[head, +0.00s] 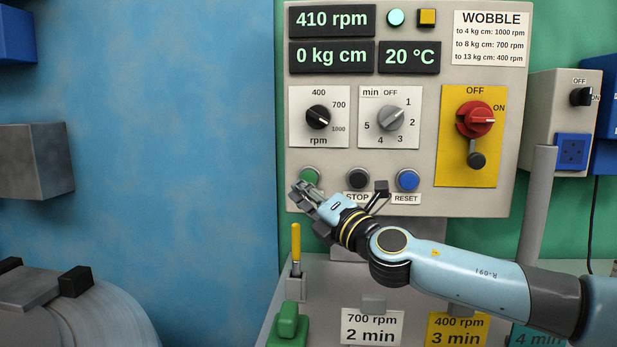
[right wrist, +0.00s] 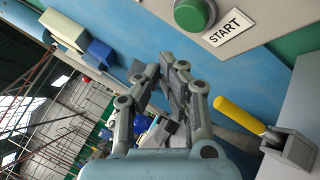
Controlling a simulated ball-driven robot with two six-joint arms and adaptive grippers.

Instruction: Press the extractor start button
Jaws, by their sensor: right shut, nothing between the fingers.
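The green start button (head: 309,176) is at the lower left of the grey control panel (head: 340,162). In the right wrist view, the green button (right wrist: 194,14) is at the top edge beside its START label (right wrist: 230,27). My right gripper (head: 298,192) is shut and empty, just below the button in the head view and covering its label. In the right wrist view the fingertips (right wrist: 162,66) appear apart from the button, below and left of it. My left gripper is in neither view.
The black STOP button (head: 358,178) and blue RESET button (head: 408,180) are to the right. A yellow-handled lever (head: 296,245) and a green part (head: 288,325) stand below. The panel shows 410 rpm (head: 332,20). The blue wall (head: 170,130) leaves open space at left.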

